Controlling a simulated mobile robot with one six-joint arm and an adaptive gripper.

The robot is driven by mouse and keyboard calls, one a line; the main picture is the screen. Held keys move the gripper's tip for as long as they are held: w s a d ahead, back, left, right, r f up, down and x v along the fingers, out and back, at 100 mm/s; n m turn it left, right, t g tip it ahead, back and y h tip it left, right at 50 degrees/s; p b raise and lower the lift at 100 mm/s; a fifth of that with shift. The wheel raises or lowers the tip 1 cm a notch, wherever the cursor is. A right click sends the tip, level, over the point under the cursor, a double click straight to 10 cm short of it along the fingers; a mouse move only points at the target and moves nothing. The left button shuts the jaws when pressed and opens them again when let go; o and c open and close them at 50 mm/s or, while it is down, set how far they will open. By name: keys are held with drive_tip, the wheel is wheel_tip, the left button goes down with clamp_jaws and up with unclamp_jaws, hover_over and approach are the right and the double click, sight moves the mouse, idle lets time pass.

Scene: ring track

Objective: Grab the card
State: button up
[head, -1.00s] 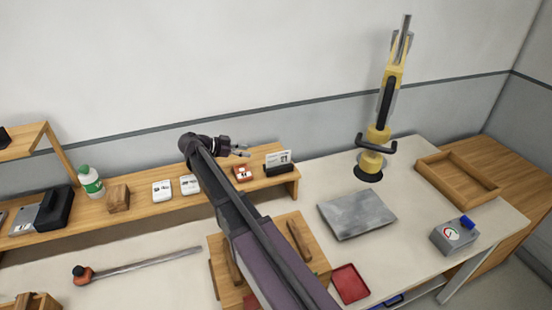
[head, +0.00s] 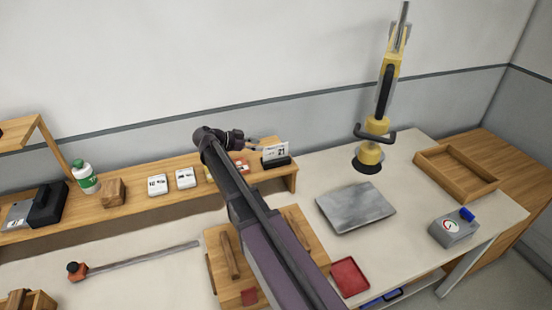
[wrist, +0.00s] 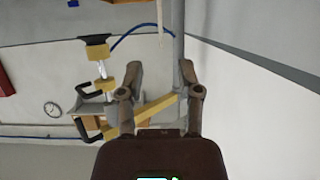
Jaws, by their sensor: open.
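A white card (head: 275,151) marked 21 stands upright in a black holder (head: 276,163) near the right end of the wooden shelf in the head view. My gripper (head: 257,142) is just left of the card's upper edge in that view. The gap in depth between them is hard to judge. In the wrist view my gripper (wrist: 162,72) shows both fingers spread apart with nothing between them. I cannot make out the card in the wrist view.
On the shelf (head: 211,188), a small red item (head: 242,166) is partly hidden behind my arm. White boxes (head: 158,185), a wooden block (head: 113,192) and a green-labelled bottle (head: 85,179) stand further left. A yellow press-like tool (head: 370,153) stands to the right, beside a grey plate (head: 355,207).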

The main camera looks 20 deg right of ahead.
sight(276, 147)
drive_tip(key=shift+b+x, duration=0.3)
drive_tip(key=shift+x, duration=1.05)
drive_tip(key=shift+b+x, duration=0.9)
drive_tip(key=shift+x, duration=1.7)
drive_tip(key=shift+r, duration=0.2)
clamp_jaws()
